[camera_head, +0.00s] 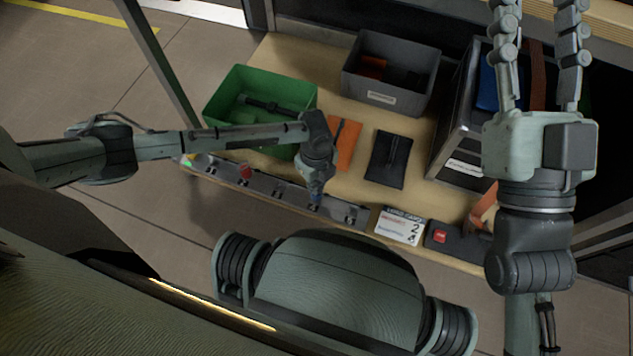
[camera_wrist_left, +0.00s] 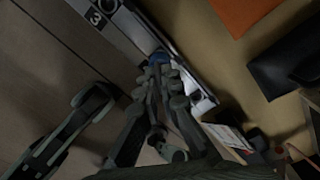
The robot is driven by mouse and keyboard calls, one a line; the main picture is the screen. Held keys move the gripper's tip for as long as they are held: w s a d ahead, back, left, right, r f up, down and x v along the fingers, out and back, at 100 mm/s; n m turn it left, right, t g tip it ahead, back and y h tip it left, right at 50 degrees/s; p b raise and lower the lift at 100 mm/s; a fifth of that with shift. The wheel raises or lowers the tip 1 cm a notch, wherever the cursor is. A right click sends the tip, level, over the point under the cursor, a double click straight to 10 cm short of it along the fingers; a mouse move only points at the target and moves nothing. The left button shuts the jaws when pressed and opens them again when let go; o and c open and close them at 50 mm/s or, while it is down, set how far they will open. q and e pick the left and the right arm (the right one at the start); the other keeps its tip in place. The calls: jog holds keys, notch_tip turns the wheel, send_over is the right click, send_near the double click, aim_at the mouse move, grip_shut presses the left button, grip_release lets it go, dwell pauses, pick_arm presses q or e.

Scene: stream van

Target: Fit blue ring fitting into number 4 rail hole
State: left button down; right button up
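The blue ring fitting (camera_head: 316,199) is at the tips of my left gripper (camera_head: 316,188), over the right part of the grey rail (camera_head: 275,187). In the left wrist view, the fingers of my left gripper (camera_wrist_left: 158,72) close together at the blue ring fitting (camera_wrist_left: 158,57), against the rail (camera_wrist_left: 118,25). A "3" label (camera_wrist_left: 95,17) shows on the rail there. The fingers hide the hole beneath, so I cannot tell whether the fitting is in it or above it. My right gripper (camera_head: 538,60) is open and empty at the right, fingers pointing up the picture.
A red fitting (camera_head: 245,172) stands on the rail's left part. A green bin (camera_head: 225,95), grey bin (camera_head: 390,55), orange sheet (camera_head: 344,143) and black pouch (camera_head: 390,160) are on the wooden bench. A white card (camera_head: 400,227) lies right of the rail.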

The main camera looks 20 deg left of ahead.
pick_arm(q)
jog(key=shift+f+b, duration=0.4)
jog(key=shift+f, duration=0.45)
jog(key=c, duration=1.6)
grip_release()
jog(key=shift+c, duration=0.2)
jog(key=shift+r, duration=0.1)
notch_tip(320, 180, up, 12)
